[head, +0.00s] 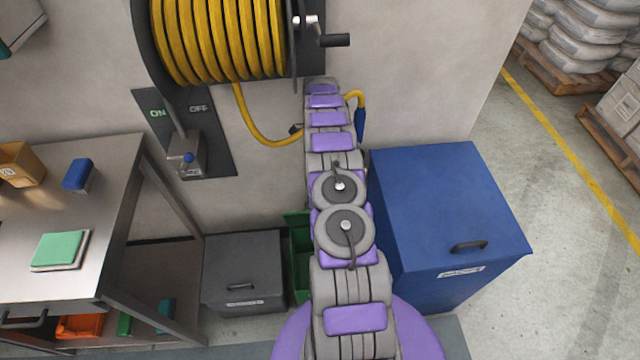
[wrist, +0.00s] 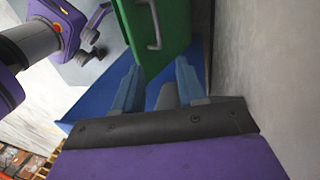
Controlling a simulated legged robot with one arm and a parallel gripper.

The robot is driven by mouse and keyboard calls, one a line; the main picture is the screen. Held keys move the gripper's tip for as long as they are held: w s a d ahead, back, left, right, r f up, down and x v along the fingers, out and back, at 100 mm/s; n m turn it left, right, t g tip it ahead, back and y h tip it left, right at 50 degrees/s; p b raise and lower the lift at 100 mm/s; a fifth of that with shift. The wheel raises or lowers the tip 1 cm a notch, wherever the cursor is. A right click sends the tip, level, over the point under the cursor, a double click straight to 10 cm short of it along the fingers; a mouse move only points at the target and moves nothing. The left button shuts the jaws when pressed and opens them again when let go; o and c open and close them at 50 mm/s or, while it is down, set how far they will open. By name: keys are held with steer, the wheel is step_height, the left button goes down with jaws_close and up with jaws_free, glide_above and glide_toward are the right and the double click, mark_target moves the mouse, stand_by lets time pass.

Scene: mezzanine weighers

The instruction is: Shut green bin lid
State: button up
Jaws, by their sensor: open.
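The green bin (head: 302,272) stands between a grey bin and a blue bin in the head view, mostly hidden behind my arm. In the wrist view the green lid (wrist: 174,38) fills the upper middle, raised at a steep angle, with a grey handle on its face. My gripper (wrist: 157,76) is open and empty, its two blue fingers spread apart. The lid's lower corner shows between the fingertips; I cannot tell whether they touch it. My gripper is hidden behind my arm in the head view.
The blue bin (head: 440,205) stands close on the right with its lid down. The grey bin (head: 243,270) is closed on the left. A workbench (head: 100,215) stands farther left. A hose reel (head: 225,40) and an ON/OFF lever panel (head: 190,140) hang on the wall behind.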

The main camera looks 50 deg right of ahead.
steer(key=b+x, duration=0.1)
steer(key=x, duration=0.4)
steer(key=a+b+x, duration=0.1)
steer(key=x, duration=0.5)
steer(key=a+b+x, duration=0.1)
steer(key=b+x, duration=0.1)
steer(key=x, duration=0.3)
steer(key=shift+w, duration=0.15)
steer(key=shift+d+f, duration=0.45)
steer(key=shift+d, duration=0.45)
steer(key=shift+c, duration=0.8)
steer(key=shift+a+r, duration=0.3)
steer(key=shift+a, duration=0.35)
jaws_close()
steer(key=shift+d, duration=0.2)
steer(key=shift+f, duration=0.15)
